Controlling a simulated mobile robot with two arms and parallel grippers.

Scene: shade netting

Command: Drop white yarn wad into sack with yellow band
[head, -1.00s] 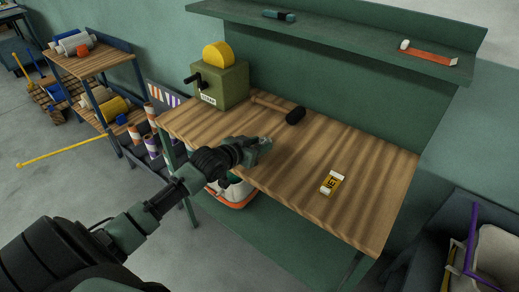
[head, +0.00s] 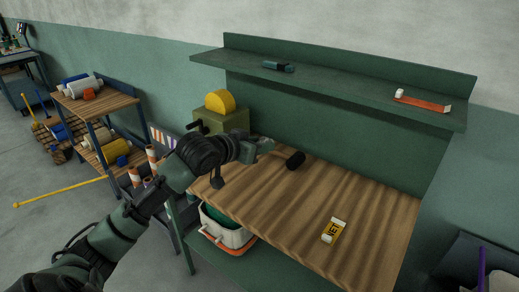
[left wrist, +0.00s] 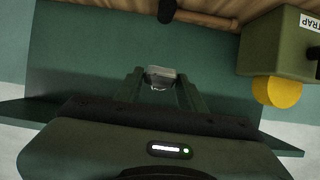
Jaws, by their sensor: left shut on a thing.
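My left gripper (head: 268,145) is raised above the back of the workbench, in front of the green wall. In the left wrist view its two fingers (left wrist: 161,84) are shut on a small pale wad (left wrist: 160,76), which looks like the white yarn wad. It is shaded, and the fingers mostly hide it in the head view. At the lower right corner of the head view, a pale sack edge (head: 497,283) shows beside a purple strip; no yellow band shows there. My right gripper is not in view.
A white bin (head: 229,233) stands below. The bench's right half is mostly clear.

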